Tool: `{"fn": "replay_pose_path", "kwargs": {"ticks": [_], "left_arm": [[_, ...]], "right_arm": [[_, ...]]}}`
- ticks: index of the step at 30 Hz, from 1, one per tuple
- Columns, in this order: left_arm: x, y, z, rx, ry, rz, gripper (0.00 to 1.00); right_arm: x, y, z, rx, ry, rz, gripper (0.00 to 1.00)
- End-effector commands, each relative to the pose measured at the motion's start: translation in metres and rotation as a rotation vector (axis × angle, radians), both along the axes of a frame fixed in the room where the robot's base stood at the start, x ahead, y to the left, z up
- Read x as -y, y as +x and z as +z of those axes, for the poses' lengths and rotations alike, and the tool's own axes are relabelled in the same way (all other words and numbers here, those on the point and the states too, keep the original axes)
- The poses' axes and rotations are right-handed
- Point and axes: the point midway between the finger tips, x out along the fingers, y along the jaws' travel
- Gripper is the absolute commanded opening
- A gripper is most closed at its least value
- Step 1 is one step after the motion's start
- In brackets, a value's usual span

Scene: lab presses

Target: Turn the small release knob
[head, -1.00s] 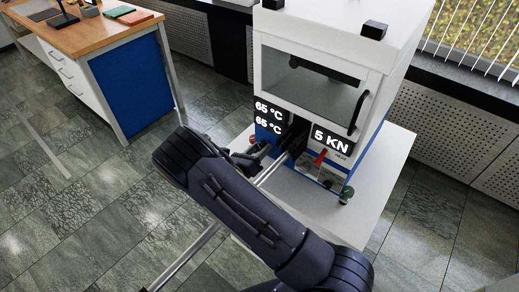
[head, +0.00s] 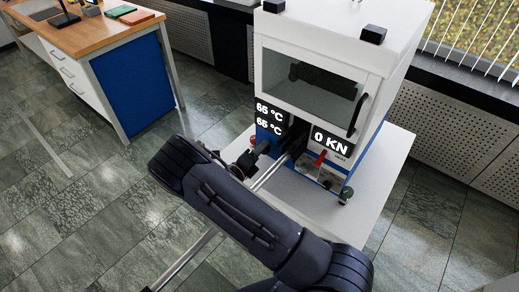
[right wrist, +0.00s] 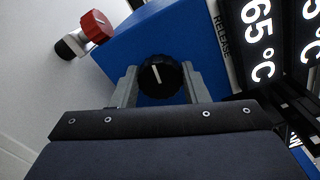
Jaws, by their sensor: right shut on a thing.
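The small black release knob (right wrist: 160,76) sits on the blue front of the press, beside the label RELEASE. Its white mark points nearly straight up in the right wrist view, leaning slightly left. My right gripper (right wrist: 160,88) is shut on the knob, one grey finger on each side. In the head view my right arm reaches to the press's lower left front and partly hides the knob area. The white and blue press (head: 318,75) shows 65 °C twice and 0 KN. My left gripper is not in view.
A red knob (right wrist: 96,27) sticks out left of the release knob. A red-handled lever (head: 320,158) and a metal bar (head: 270,174) are at the press front. The white table (head: 374,200) has free room at right. A wooden-topped desk (head: 85,35) stands at left.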

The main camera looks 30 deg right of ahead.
Motion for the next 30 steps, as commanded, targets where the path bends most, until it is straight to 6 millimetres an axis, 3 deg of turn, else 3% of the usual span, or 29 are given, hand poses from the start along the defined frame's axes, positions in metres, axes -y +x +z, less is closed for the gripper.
{"fn": "replay_pose_path", "kwargs": {"ticks": [17, 18, 22, 30], "left_arm": [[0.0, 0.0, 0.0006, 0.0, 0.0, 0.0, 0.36], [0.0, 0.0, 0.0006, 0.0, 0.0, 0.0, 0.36], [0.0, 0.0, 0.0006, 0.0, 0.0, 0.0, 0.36], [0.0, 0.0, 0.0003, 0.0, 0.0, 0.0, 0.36]], "right_arm": [[-0.0006, 0.0005, -0.0004, -0.029, -0.01, 0.002, 0.18], [-0.0006, 0.0005, -0.0004, -0.029, -0.011, 0.003, 0.45], [-0.0006, 0.0004, -0.0003, -0.029, -0.011, 0.001, 0.62], [-0.0007, 0.0001, -0.0003, -0.028, -0.011, 0.001, 0.63]]}}
